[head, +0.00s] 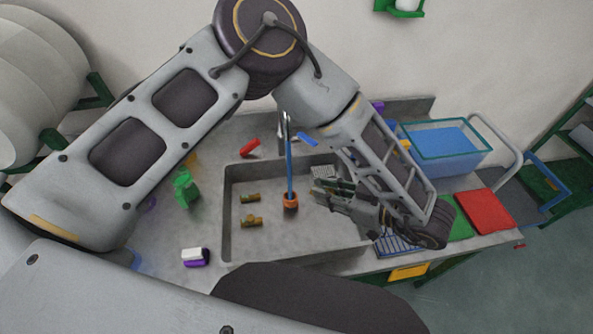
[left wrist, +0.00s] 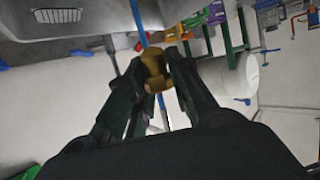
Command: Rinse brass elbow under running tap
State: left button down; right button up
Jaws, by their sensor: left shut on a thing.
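My left gripper (head: 318,190) reaches over the sink basin (head: 228,215) from the right. In the left wrist view its fingers (left wrist: 153,78) are shut on a brass elbow (left wrist: 155,68). In the head view the stream is just left of the fingertips. In the left wrist view the stream (left wrist: 138,22) passes close to the elbow; I cannot tell whether they touch. My right gripper is not in view.
Two brass fittings (head: 250,198) (head: 251,221) lie at the basin's left. A green bottle (head: 186,188) and a white-purple block (head: 195,256) stand on the left counter. A blue bin (head: 445,150) and red mat (head: 484,211) are right.

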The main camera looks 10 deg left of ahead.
pick_arm(q)
jog(key=shift+s+d+r+p, duration=0.5)
jog(key=shift+s+d+r, duration=0.3)
jog(key=shift+s+r, duration=0.1)
